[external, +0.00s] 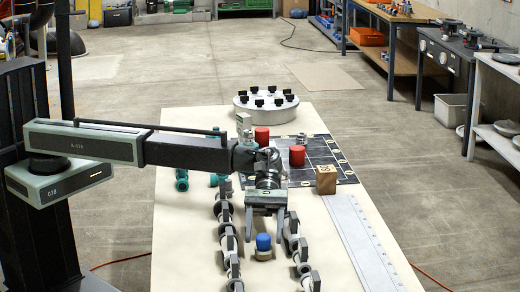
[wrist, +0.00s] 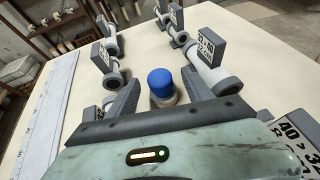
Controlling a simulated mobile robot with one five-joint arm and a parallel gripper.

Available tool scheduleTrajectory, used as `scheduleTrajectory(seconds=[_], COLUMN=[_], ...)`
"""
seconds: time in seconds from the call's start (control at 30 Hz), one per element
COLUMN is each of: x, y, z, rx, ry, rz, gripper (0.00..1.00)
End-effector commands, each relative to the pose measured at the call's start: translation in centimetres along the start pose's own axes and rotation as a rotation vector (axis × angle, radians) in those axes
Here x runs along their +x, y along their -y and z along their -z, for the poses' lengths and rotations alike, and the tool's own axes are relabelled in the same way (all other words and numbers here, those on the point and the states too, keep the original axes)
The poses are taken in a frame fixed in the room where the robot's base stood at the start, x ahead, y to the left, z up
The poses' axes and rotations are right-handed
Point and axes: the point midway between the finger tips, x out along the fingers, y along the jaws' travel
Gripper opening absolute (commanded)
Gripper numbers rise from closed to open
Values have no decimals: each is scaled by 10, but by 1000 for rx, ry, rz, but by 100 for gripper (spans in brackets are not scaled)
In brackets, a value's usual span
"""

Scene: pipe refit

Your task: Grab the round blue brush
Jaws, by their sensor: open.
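The round blue brush (external: 263,241) stands upright on the pale table, its blue domed top on a tan base (external: 263,255). In the wrist view the brush (wrist: 161,80) is in the middle, with a pale lower part below the blue. My gripper (external: 265,237) is open and points down at the brush. In the wrist view its two dark fingers are on either side of the brush, with a gap to each. I cannot tell how far the fingertips are above the table.
Rows of grey pipe fittings with tags (external: 228,240) (external: 299,247) flank the brush closely on both sides. A white ruler plate (external: 360,240), a wooden block (external: 326,180), red cylinders (external: 298,156) on a dark grid mat and a round grey stand (external: 265,108) are further off.

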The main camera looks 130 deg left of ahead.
Motion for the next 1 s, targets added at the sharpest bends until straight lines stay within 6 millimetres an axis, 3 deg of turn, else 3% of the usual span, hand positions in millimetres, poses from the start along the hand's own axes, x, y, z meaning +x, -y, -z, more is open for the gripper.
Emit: scheduleTrajectory(seconds=[0.03,0.23,0.47,0.5,0.57,0.7,1.0], x=[8,48,52,52,52,52,50], y=[0,0,0,0,0,0,0], z=[9,6,3,3,3,3,1], rx=[1,1,0,0,0,0,0], ry=[0,0,0,0,0,0,0], rz=[1,2,0,0,0,0,0], gripper=[59,59,59,56,40,1,0])
